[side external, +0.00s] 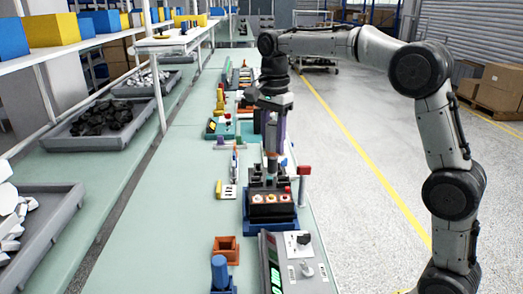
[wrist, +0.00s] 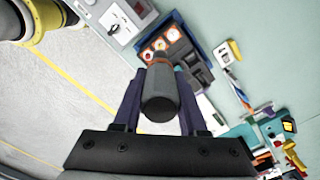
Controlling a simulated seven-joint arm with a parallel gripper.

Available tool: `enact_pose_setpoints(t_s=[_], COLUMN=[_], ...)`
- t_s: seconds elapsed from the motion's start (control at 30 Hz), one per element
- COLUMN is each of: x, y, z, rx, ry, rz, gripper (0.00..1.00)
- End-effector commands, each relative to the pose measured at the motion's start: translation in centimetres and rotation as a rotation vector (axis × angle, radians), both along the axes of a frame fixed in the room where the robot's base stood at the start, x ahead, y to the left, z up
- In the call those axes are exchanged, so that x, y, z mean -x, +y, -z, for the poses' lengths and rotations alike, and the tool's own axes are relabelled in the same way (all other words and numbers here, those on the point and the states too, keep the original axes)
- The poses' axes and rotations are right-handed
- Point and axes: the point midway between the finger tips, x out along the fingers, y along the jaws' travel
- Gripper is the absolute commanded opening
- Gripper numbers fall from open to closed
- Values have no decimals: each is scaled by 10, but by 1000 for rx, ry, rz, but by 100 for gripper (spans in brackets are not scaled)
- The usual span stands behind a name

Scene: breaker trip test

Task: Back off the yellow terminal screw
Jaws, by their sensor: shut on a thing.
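My gripper (side external: 272,148) is shut on a dark grey cylindrical tool handle (wrist: 160,100) with an orange ring near its far end; I take it to be a driver. In the side view the tool (side external: 272,163) hangs upright over the black breaker block (side external: 270,212). Its lower end is at the block's back part, and I cannot tell whether it touches. Several round terminal screws (side external: 271,198) sit in a row on the block's front. They also show in the wrist view (wrist: 160,45). The tool's tip is hidden.
The block stands in a blue tray (side external: 270,227). A grey panel with knobs (side external: 299,262) is in front of it, beside an orange square holder (side external: 226,249) and a blue cylinder (side external: 219,272). A red-topped post (side external: 304,180) stands close right.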

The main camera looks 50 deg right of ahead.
Motion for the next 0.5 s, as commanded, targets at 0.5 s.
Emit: enact_pose_setpoints(t_s=[0.5], x=[0], y=[1], z=[9], rx=[0], ry=[0], rz=[0], gripper=[0])
